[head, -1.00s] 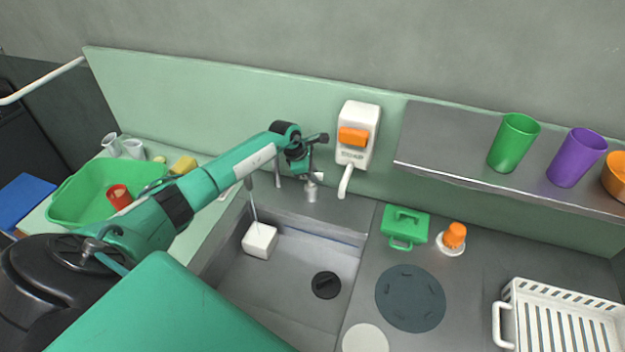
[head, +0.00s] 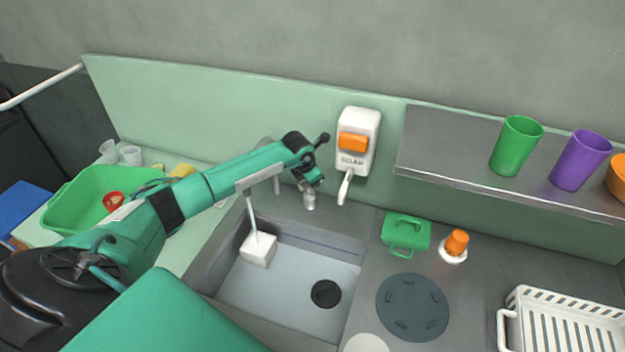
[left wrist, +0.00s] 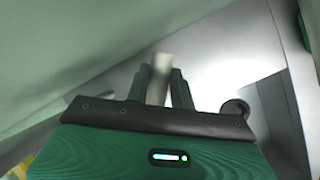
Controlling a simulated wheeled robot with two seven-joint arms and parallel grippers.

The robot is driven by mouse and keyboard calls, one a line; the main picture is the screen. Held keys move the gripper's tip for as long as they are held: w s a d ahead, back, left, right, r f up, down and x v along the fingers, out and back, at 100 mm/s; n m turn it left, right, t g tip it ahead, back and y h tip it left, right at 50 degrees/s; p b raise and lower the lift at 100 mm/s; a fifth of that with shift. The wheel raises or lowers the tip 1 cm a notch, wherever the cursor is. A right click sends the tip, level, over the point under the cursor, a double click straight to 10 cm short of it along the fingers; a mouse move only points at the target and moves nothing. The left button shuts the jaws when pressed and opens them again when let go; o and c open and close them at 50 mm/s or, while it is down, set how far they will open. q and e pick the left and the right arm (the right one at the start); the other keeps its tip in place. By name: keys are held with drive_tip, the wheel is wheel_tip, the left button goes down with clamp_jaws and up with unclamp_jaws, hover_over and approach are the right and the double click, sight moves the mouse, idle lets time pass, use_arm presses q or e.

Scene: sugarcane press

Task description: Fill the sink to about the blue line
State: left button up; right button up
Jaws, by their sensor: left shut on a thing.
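The sink (head: 213,255) is left of centre in the head view, its floor under a pale bluish sheet that looks like shallow water. A faint blue line (head: 325,243) runs along its back wall, above that sheet. A pale stream (head: 250,212) comes down from under my left arm onto a white block (head: 258,251) in the sink. A round black plug (head: 325,293) is on the sink floor. My left gripper (head: 310,184) is at the metal tap (head: 309,199) behind the sink. In the left wrist view its fingers (left wrist: 160,88) are shut on a pale, blurred tap part (left wrist: 160,70).
A white soap dispenser (head: 358,140) hangs right of my gripper. A green tub (head: 75,205) stands left. Right of the sink are a green box (head: 406,232), an orange-topped bottle (head: 455,244) and a white rack (head: 560,318). Cups stand on the shelf (head: 440,150).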

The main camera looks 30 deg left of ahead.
idle(0.3)
use_arm(q)
drive_tip(key=o, duration=1)
drive_tip(key=shift+r, duration=0.1)
drive_tip(key=shift+b+v, duration=1.9)
drive_tip(key=shift+v, duration=4.95)
drive_tip(key=shift+d, duration=0.1)
